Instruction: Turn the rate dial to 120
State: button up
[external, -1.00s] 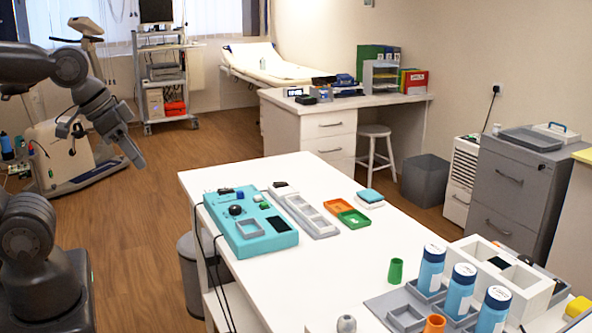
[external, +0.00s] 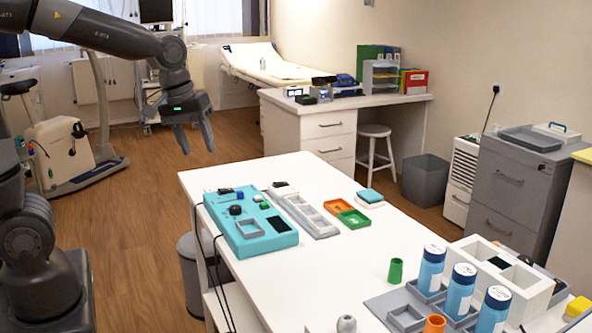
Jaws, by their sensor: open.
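A turquoise control box (external: 262,236) lies on the left part of the white table. A round black dial (external: 235,210) sits on its upper left. Its markings are too small to read. The box also carries a grey square frame, a dark panel (external: 279,223), a blue block and small dark parts along its back edge. My gripper (external: 198,148) is open and empty, with its fingers pointing down. In the picture it is above and left of the box, clear of the dial and the table.
Cables hang off the table's left edge. The middle of the table is clear.

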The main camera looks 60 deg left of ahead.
jog(key=w+a+f+n+g, duration=0.1)
jog(key=w+a+f+n, duration=0.3)
jog(key=w+a+f, duration=0.15)
jog(key=n+g, duration=0.2)
jog(key=n, duration=0.3)
send_over(235, 207)
notch_tip(235, 207, down, 7)
notch_tip(235, 207, down, 10)
jog(key=shift+a+r, duration=0.1)
jog(key=shift+r, duration=0.05)
jog(key=c, duration=1)
